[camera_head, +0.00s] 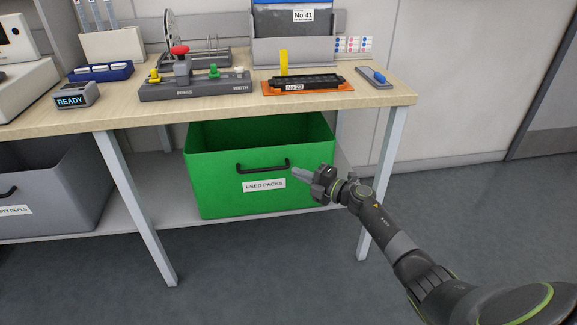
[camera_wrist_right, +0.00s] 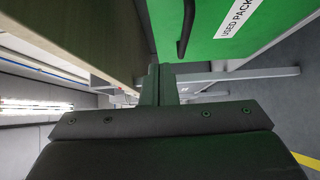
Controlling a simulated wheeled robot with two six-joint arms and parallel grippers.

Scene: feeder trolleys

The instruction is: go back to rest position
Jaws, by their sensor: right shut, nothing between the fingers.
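My right gripper (camera_head: 302,174) is in front of the green bin, near the right end of its handle. Its fingers are together with nothing between them. In the right wrist view the closed fingers (camera_wrist_right: 158,84) point ahead, with the bin's green front (camera_wrist_right: 215,30) and dark handle (camera_wrist_right: 186,28) close by. I cannot tell from the pictures whether the fingers touch the bin. My right arm reaches in from the lower right. My left gripper is not in view.
The wooden table (camera_head: 215,112) stands above, with a press control panel (camera_head: 195,86), an orange tray (camera_head: 308,92) holding a black piece, and a READY display (camera_head: 75,96). The green bin (camera_head: 225,165) sits on the lower shelf. A grey bin (camera_head: 60,180) is at left. Floor at right is clear.

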